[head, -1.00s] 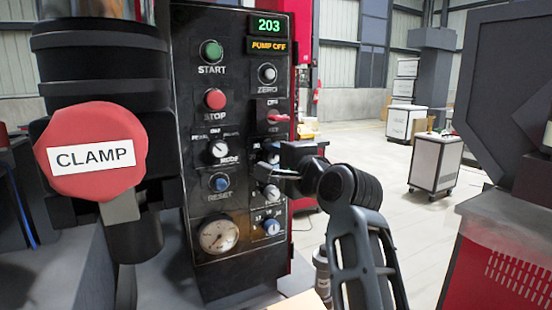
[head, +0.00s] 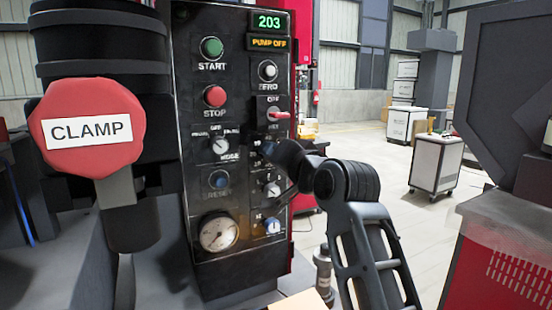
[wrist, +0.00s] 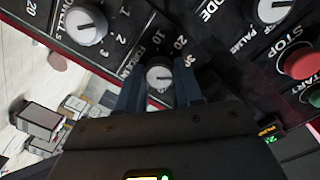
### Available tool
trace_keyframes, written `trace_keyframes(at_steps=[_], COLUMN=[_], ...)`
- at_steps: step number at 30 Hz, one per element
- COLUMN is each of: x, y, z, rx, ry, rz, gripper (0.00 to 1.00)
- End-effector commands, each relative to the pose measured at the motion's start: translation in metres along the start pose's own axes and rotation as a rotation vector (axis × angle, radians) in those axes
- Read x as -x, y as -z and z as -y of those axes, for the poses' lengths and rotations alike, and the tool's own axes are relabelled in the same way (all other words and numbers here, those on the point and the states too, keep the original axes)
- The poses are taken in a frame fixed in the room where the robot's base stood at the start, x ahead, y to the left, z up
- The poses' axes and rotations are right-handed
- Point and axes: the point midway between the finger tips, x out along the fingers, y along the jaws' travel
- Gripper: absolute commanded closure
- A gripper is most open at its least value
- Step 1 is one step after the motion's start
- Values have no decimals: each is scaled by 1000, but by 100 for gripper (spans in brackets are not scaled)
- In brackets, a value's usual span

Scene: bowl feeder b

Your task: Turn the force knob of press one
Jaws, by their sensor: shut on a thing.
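The force knob (wrist: 159,77) is a small grey round dial with a white pointer, on the black control panel (head: 205,270). In the wrist view its scale, with 10, 20 and 30, shows around it. My gripper (wrist: 159,86) has its two blue-grey fingers on either side of this knob, shut on it. In the head view my gripper's dark wrist stands at the panel's right column and largely hides the knob and the fingers.
The dwell knob (wrist: 86,25) sits close to the force knob, and the mode knob (head: 220,146) is left of my gripper. A red stop button (head: 215,96) is above. The large red clamp knob (head: 87,128) stands at left.

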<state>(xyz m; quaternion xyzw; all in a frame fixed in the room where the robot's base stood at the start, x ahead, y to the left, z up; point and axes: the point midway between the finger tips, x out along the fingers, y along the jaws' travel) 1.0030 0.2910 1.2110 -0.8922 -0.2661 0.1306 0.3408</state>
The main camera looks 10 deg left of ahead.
Motion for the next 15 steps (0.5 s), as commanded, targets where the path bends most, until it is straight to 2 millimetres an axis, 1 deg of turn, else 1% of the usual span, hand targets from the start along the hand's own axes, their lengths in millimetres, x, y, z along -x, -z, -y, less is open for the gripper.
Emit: trace_keyframes(at_steps=[1,6,15], x=[0,0,0], y=[-3,-3,-3], z=[-2,-2,-2], rx=[23,81,115], ry=[-4,-7,-9], rz=[4,3,3], gripper=[95,95,95])
